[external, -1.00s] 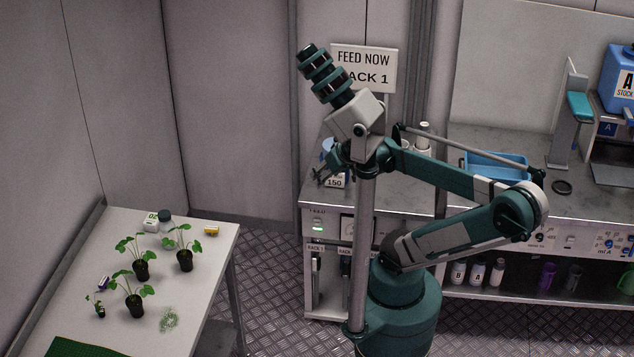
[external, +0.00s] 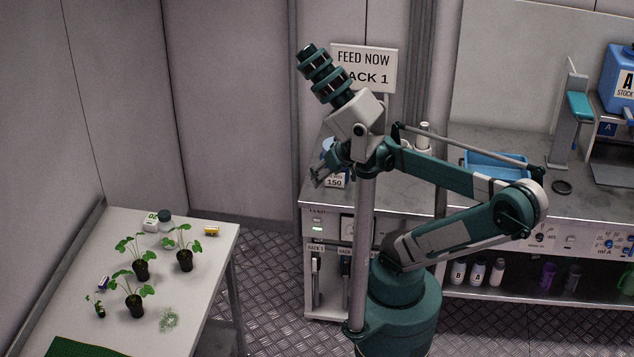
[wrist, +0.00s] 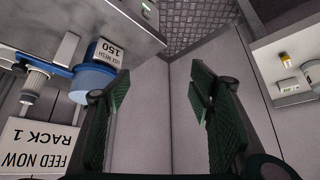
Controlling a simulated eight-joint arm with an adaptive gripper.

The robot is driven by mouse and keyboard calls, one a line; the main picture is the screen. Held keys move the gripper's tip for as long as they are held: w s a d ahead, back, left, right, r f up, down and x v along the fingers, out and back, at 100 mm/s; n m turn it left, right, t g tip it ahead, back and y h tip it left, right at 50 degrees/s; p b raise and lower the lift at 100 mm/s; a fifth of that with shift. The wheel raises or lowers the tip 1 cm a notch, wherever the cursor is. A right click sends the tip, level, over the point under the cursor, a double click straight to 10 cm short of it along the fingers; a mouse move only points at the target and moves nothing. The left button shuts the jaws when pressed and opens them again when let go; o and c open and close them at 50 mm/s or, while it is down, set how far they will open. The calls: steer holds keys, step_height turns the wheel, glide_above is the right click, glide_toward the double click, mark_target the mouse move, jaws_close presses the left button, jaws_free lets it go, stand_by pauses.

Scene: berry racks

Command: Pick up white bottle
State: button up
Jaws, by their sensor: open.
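A white bottle (external: 424,136) stands upright on the back counter, its lower part hidden behind my arm. White bottle-like shapes (wrist: 36,82) also show at the left of the wrist view; I cannot tell if one is the same bottle. Several white bottles (external: 478,271) stand on the low shelf under the counter, some labelled A and B. My gripper (external: 318,178) is in front of the left end of the counter, left of the upright bottle and apart from it. In the wrist view my gripper (wrist: 160,90) is open, with nothing between its fingers.
A blue cylinder (wrist: 92,84) with a "USE MESH 150" label (external: 335,182) is close beside my gripper. A "FEED NOW RACK 1" sign (external: 364,68) stands behind my arm. A blue tray (external: 495,165) is on the counter. A table (external: 215,270) with potted plants is at left.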

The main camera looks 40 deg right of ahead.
steer(key=w+a+r+m+g+y+p, duration=0.1)
steer(key=w+a+r+m+g+p, duration=0.1)
steer(key=w+a+r+m+p, duration=0.6)
steer(key=m+g+y+p, duration=0.1)
steer(key=m+g+p, duration=0.2)
steer(key=m+p, duration=0.35)
glide_above(163, 214)
steer(key=w+d, duration=0.2)
steer(key=d, duration=1.3)
step_height(163, 214, down, 5)
steer(key=a+f+m+p, duration=0.1)
steer(key=a+f, duration=0.1)
steer(key=a, duration=0.2)
steer(key=s+a+f+m+g+p, duration=0.1)
steer(key=a+f+m, duration=0.1)
steer(key=a, duration=0.3)
steer(key=a+f+m+p, duration=0.1)
steer(key=a+f, duration=0.2)
steer(key=a, duration=0.2)
steer(key=shift+s+g, duration=0.3)
steer(key=shift+s+a+f+m, duration=0.15)
steer(key=shift+a+f+m, duration=0.2)
steer(key=shift+a, duration=0.05)
steer(key=shift+a+f, duration=0.15)
steer(key=shift+f, duration=1.15)
steer(key=shift+f, duration=0.1)
steer(key=shift+a+f, duration=0.15)
steer(key=shift+f, duration=2.35)
